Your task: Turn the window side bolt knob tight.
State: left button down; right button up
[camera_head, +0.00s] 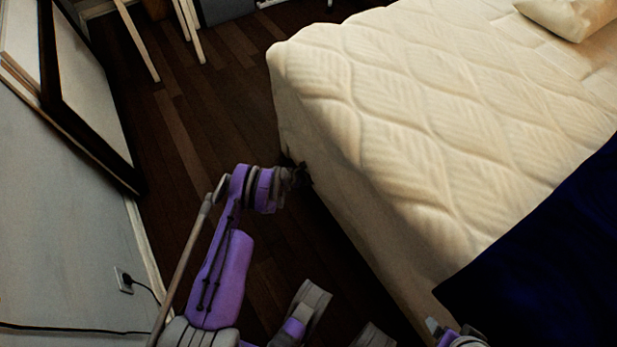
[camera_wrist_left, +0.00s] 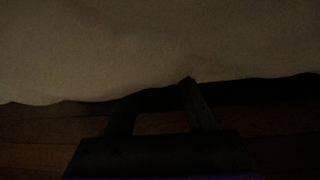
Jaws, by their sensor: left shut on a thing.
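My left gripper (camera_head: 301,177) is at the near left side of the bed (camera_head: 320,110), low down by its side wall. In the left wrist view, its two dark fingers (camera_wrist_left: 158,106) stand a little apart, with their tips at the shadowed lower hem of the pale bed cover (camera_wrist_left: 120,45). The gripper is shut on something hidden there. I cannot make out the bolt knob in either view; the area is very dark. Part of my right arm or gripper (camera_head: 440,328) shows at the bottom edge, beside the bed; its jaws cannot be made out.
A dark blue cloth (camera_head: 545,260) covers the bed's near right part, and a pillow (camera_head: 572,14) lies at the far right. A dark-framed panel (camera_head: 85,90) leans at the left. A plugged-in cable (camera_head: 128,279) runs along the wall.

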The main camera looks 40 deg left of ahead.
pick_arm(q)
jog(key=shift+d+m+t+y, duration=0.15)
jog(key=shift+m+t+y, duration=0.45)
jog(key=shift+y, duration=0.35)
jog(key=shift+d+m+t+y, duration=0.1)
jog(key=shift+m+t+y, duration=0.45)
jog(key=shift+y, duration=0.4)
jog(key=shift+c, duration=1.3)
grip_release()
jog(key=shift+s, duration=0.15)
jog(key=p+v, duration=0.4)
jog(key=v, duration=0.3)
jog(key=shift+s, duration=0.15)
jog(key=shift+r, duration=0.15)
